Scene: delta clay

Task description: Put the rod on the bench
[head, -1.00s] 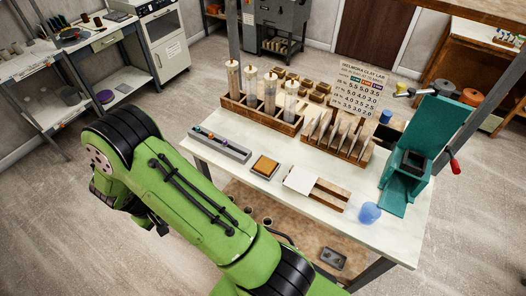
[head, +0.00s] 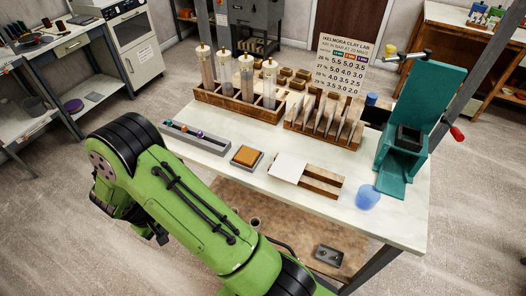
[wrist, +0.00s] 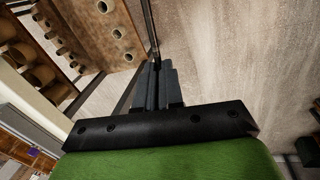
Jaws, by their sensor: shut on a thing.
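My gripper (wrist: 158,84) shows in the wrist view, its dark fingers shut. A thin dark rod (wrist: 150,28) runs up from between the fingertips, and its far end passes out of the top of the picture. In the head view my green arm hides most of the gripper, and I cannot make out the rod there. The bench (head: 402,226) has a pale top and stands in front of me, to the right of my arm. In the wrist view the gripper is out over the floor, beside the bench's side and lower shelf (wrist: 122,62).
On the bench are a grey tray with coloured balls (head: 196,138), an orange block (head: 246,156), a white card (head: 288,167), a blue cup (head: 367,197), a teal press (head: 402,165), a rack of tall tubes (head: 240,105) and a wooden slotted rack (head: 322,130). The front right corner is clear.

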